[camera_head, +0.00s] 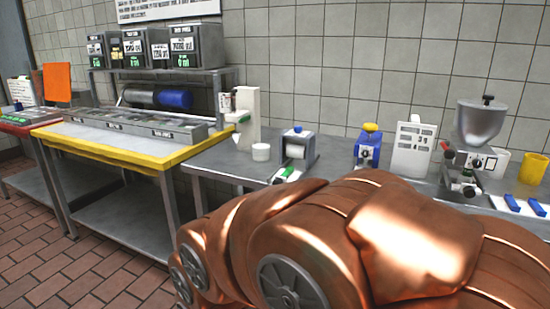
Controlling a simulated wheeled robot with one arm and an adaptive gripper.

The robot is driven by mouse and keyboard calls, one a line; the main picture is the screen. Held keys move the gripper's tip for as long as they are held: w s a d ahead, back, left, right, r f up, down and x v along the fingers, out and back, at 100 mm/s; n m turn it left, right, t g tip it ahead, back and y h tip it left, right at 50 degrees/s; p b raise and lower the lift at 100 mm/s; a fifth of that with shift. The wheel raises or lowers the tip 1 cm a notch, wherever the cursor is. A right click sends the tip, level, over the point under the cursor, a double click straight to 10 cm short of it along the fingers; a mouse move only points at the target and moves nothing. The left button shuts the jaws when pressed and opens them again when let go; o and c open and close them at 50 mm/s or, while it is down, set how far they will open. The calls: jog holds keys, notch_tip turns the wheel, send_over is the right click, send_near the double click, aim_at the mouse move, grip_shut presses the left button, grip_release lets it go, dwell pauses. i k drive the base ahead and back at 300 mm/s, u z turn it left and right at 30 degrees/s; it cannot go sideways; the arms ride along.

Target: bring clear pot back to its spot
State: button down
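I cannot make out a clear pot in the head view. My copper-coloured arm fills the lower middle and right of the picture and hides part of the counter's front. My gripper is out of view, so I cannot see whether it holds anything. A small white cup (261,152) stands upright on the grey counter (222,162), beside a white dispenser (247,118).
A yellow-edged table (130,156) with a row of bins stands at left. A grey machine (296,148), a blue device (368,150), a white panel (414,150), a grinder-like machine (480,125) and a yellow cup (533,168) line the counter. Brick floor (75,265) is open at lower left.

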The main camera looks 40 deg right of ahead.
aim_at(260, 150)
jog(key=z, duration=0.35)
jog(key=i, duration=0.85)
jog(key=z, duration=0.15)
